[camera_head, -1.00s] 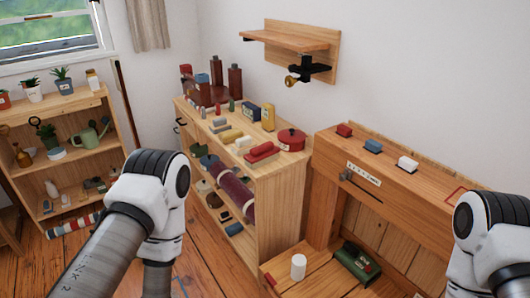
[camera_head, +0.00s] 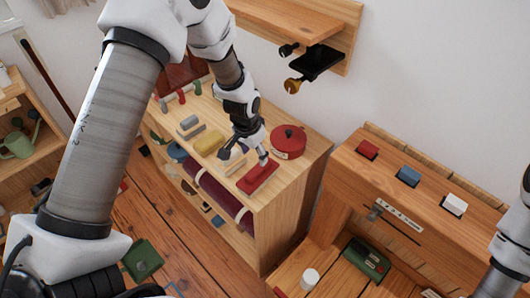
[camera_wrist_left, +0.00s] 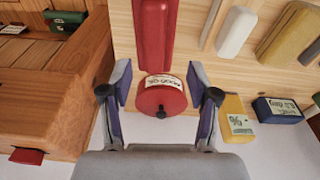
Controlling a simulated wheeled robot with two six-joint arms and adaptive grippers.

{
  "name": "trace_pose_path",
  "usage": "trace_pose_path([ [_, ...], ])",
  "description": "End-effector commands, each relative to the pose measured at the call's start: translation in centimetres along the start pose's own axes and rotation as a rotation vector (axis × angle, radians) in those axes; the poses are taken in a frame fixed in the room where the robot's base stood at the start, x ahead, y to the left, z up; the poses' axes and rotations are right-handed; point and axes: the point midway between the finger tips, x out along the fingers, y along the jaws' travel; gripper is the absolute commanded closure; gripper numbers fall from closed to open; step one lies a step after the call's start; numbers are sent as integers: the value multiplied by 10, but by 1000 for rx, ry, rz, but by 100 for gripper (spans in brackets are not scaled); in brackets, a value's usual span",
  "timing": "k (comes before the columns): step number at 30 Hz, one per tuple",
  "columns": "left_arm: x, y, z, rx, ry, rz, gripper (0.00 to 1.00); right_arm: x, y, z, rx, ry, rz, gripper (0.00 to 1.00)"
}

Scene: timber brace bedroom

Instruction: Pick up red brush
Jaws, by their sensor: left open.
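The red brush (camera_head: 259,178), a long red block, lies on top of the wooden shelf unit near its front edge. In the left wrist view the red brush (camera_wrist_left: 155,32) is at the top middle, cut off by the frame edge. My left gripper (camera_head: 250,158) is just above the brush and partly hides it. In the left wrist view the left gripper's fingers (camera_wrist_left: 160,98) are spread, with nothing held between them. It cannot be told whether a finger touches the brush. My right gripper is out of view; only part of that arm shows at the right edge.
A round red lidded pot (camera_head: 288,142) stands close beside the brush. White, yellow and grey blocks lie on the same top (camera_head: 295,168). A bench (camera_head: 340,160) at the right carries red, blue and white blocks. A wall shelf (camera_head: 290,28) hangs above.

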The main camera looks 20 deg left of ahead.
Motion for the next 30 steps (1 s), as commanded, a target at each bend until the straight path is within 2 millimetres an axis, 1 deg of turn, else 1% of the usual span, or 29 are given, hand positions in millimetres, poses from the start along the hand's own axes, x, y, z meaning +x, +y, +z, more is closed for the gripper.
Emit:
trace_pose_path([
  [3, 17, 1, 1, -1, -5, 1, 40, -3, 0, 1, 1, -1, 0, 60],
  [8, 38, 1, 0, 0, -5, 1, 40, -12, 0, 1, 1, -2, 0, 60],
  [10, 52, 1, 0, -2, -5, 1, 40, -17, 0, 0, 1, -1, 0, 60],
  [12, 66, 1, 0, -2, -4, 1, 40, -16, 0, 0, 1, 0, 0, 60],
  [13, 70, 1, 0, -1, -4, 1, 40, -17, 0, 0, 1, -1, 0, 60],
  [15, 75, 1, -1, -1, -3, 0, 40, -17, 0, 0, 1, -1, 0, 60],
  [20, 76, 1, -1, -1, -2, 0, 40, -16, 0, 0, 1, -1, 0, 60],
  [21, 76, 1, -1, -1, -2, 0, 43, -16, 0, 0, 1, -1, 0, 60],
  [23, 76, 1, -1, -1, -2, 0, 64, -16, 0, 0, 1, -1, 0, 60],
  [24, 76, 1, -1, -1, -2, 0, 79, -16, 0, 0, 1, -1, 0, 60],
  [26, 76, 1, -1, -1, -2, 0, 100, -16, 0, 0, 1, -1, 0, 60],
  [30, 76, 1, -1, -1, -2, 0, 100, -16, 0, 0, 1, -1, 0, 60],
])
